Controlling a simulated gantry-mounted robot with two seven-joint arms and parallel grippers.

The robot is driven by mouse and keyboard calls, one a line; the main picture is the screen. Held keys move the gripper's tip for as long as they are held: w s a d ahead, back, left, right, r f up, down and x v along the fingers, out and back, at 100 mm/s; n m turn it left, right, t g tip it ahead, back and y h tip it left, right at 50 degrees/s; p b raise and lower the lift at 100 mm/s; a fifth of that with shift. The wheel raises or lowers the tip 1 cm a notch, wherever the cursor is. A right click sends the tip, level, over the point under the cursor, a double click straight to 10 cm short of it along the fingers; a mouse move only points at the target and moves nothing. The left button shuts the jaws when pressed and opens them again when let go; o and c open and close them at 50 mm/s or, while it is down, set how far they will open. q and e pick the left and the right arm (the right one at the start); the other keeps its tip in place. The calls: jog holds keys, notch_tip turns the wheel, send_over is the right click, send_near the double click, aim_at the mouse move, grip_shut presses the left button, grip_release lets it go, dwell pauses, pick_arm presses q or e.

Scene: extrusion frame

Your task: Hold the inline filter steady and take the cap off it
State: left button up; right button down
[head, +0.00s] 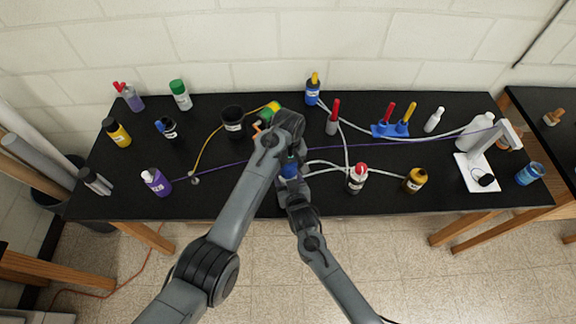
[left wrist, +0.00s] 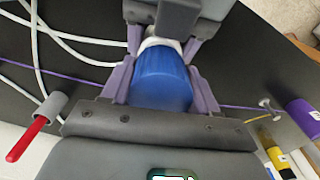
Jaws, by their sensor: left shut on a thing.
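The inline filter shows as a rounded blue part (left wrist: 163,78) with a white part (left wrist: 160,44) beyond it in the left wrist view. In the head view a bit of its blue (head: 289,170) shows between my arms near the table's front. I cannot tell where the cap begins. My left gripper (left wrist: 162,85) has one finger on each side of the blue part and is shut on it. My right gripper (head: 294,192) is close to the filter from the front. Its dark fingers show around the white part in the left wrist view; whether they are shut is hidden.
White hoses (head: 345,150) and a purple line (head: 390,141) cross the black table (head: 270,205). A red-capped bottle (head: 357,179) and an amber bottle (head: 415,181) stand to the right. A dark cup (head: 232,123) and yellow cord (head: 205,148) lie to the left.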

pick_arm(q)
jog(key=shift+r, duration=2.05)
pick_arm(e)
jog(key=shift+c, duration=0.6)
grip_release()
